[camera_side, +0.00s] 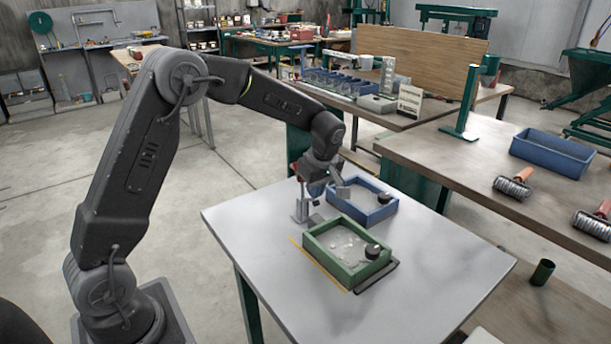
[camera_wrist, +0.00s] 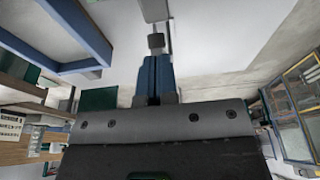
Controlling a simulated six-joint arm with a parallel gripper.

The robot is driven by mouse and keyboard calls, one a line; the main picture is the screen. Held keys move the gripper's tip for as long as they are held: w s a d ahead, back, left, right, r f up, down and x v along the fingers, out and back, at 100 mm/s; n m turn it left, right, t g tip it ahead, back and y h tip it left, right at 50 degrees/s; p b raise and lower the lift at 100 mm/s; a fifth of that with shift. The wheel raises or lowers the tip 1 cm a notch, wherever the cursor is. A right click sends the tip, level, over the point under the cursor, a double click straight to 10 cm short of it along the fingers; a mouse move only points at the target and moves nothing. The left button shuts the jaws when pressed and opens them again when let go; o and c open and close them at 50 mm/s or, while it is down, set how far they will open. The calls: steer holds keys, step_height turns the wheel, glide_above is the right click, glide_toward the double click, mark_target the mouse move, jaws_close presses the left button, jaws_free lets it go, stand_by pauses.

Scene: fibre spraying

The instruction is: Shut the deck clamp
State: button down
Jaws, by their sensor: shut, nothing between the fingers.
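What looks like the deck clamp, a small grey metal upright on a flat foot (camera_side: 301,213), stands on the pale table at the back left corner of the green tray. In the wrist view a pale metal piece (camera_wrist: 154,9), perhaps the same clamp, shows beyond the fingertips. My gripper (camera_side: 315,198) is shut and empty, pointing down close beside the upright. Its fingers (camera_wrist: 156,72) also show in the wrist view. I cannot tell if they touch the clamp, and the clamp's arm position is partly hidden by my wrist.
A green tray (camera_side: 320,260) with pale bits and a dark round knob sits on the table (camera_side: 420,290). A blue tray (camera_side: 335,207) lies behind it; a blue edge (camera_wrist: 88,62) shows in the wrist view. The front right of the table is clear.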

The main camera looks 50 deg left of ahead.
steer(key=d+y, duration=0.1)
steer(key=f+y, duration=0.1)
steer(key=shift+d+f+y, duration=0.3)
steer(key=shift+d+y, duration=0.05)
steer(key=shift+y, duration=0.05)
steer(key=shift+d+f+y, duration=0.4)
steer(key=shift+f+y, duration=0.3)
steer(key=shift+y, duration=0.4)
steer(key=shift+d+f, duration=0.15)
steer(key=shift+f, duration=0.35)
steer(key=r, duration=0.4)
steer(key=shift+d+r, duration=0.35)
steer(key=shift+d, duration=0.05)
steer(key=v, duration=0.9)
steer(key=shift+d+f, duration=0.35)
